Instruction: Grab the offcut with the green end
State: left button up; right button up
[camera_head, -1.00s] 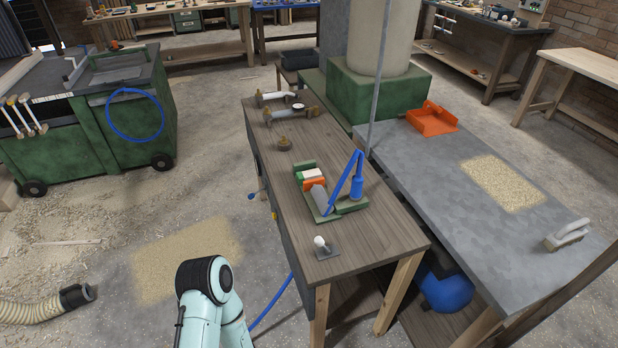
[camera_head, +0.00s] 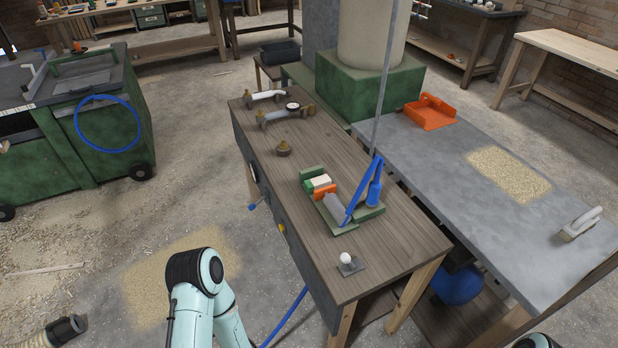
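On the wooden bench (camera_head: 300,145) stands a small green holder (camera_head: 370,211) with several short pieces in it. One pale piece (camera_head: 321,181) has green beside its left end; I cannot tell whether that green is on the piece or on the holder. An orange piece (camera_head: 325,191) lies just in front of it, and a grey rounded piece (camera_head: 337,207) in front of that. Part of my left arm shows at the bottom, left of the bench. Neither gripper is in view.
A blue tool (camera_head: 374,190) stands tilted at the holder's right side. A white-knobbed plate (camera_head: 349,264) is near the bench's front edge. Clamps (camera_head: 285,112) lie at the back. A grey table (camera_head: 450,190) with an orange tray (camera_head: 430,112) is close on the right.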

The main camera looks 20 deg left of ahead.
aim_at(310, 184)
jog(key=i+j+z, duration=0.1)
jog(key=j, duration=0.6)
jog(key=i+j+z, duration=0.15)
jog(key=j, duration=0.6)
jog(key=j+z, duration=0.1)
jog(key=j, duration=0.6)
